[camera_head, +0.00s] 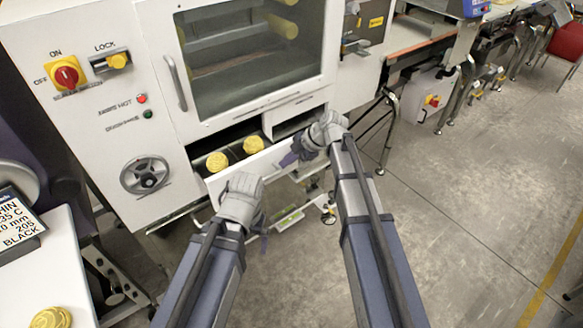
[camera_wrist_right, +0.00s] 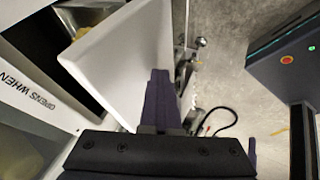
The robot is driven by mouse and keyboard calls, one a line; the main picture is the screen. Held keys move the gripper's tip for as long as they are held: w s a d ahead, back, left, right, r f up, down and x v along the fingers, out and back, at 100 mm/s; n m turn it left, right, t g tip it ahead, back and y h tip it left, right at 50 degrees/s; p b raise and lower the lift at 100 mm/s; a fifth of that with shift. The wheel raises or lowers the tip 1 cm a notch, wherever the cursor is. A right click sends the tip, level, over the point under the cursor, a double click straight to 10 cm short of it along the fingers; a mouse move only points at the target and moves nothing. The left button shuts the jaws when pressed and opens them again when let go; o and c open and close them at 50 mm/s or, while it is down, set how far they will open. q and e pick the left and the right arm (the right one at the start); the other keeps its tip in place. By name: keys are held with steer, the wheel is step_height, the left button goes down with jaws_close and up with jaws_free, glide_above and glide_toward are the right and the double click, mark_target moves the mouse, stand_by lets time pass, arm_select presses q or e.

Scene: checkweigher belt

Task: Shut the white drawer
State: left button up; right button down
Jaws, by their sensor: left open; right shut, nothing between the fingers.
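The white drawer (camera_head: 268,162) stands pulled out from the lower front of the white machine in the head view. Two yellow round pieces (camera_head: 217,162) (camera_head: 253,145) show in its dark inside. Its white front panel (camera_wrist_right: 115,60) fills the upper left of the right wrist view. My right gripper (camera_head: 289,159) is shut and empty at the right end of the drawer front; its purple fingers (camera_wrist_right: 162,100) overlap the panel's edge, and I cannot tell whether they touch. My left gripper (camera_head: 258,222) is open, low and in front of the drawer; its fingers are mostly hidden behind its grey body.
The machine has a glass window (camera_head: 262,55) with a bar handle (camera_head: 174,83) above the drawer, and a handwheel (camera_head: 146,174) to the left. A white table (camera_head: 45,275) stands at the lower left. Grey floor (camera_head: 460,200) is clear to the right.

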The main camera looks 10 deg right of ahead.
glide_above(257, 147)
steer(key=shift+s+d, duration=0.2)
steer(key=shift+d, duration=0.1)
steer(key=shift+w+a, duration=0.15)
steer(key=shift+w, duration=0.15)
arm_select(q)
steer(key=shift+d, duration=0.1)
arm_select(e)
steer(key=shift+a, duration=0.1)
